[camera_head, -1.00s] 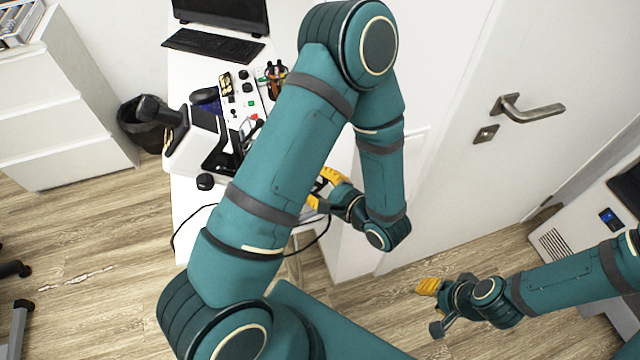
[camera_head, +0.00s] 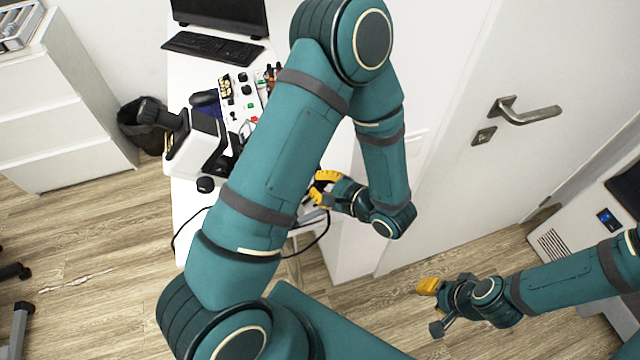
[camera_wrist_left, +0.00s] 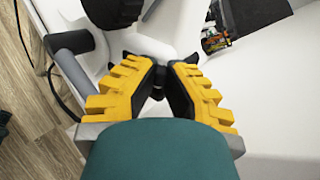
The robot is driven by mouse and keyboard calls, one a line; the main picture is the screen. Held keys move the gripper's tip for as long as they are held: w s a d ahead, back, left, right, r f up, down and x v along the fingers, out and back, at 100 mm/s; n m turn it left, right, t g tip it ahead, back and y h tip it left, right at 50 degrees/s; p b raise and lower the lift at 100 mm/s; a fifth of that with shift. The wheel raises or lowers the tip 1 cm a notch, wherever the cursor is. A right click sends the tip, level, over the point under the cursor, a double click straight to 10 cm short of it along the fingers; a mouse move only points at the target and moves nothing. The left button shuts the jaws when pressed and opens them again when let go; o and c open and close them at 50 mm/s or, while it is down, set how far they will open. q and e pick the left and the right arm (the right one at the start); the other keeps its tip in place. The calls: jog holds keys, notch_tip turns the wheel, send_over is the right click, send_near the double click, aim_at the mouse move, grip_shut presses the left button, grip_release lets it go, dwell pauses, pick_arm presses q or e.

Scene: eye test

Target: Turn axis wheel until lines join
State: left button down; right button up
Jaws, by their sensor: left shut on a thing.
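My left gripper (camera_head: 318,188) is at the right side of the white desk, partly behind my own left arm. In the left wrist view, its yellow-padded fingers (camera_wrist_left: 160,88) are shut on a small dark knob (camera_wrist_left: 158,94), which seems to be the axis wheel. The fingers cover most of it. The white eye-test device (camera_head: 197,148) stands on the desk, and my arm hides its right part. The lines cannot be seen in either view. My right gripper (camera_head: 436,307) is open and empty above the floor, away from the desk.
A keyboard (camera_head: 213,47), a control panel (camera_head: 238,97) and a pen holder stand farther back on the desk. A white door (camera_head: 475,80) is at the right.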

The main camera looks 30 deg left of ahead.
pick_arm(q)
jog(key=c, duration=1)
grip_release()
jog(key=shift+c, duration=0.2)
jog(key=v, duration=1.2)
jog(key=shift+o, duration=0.2)
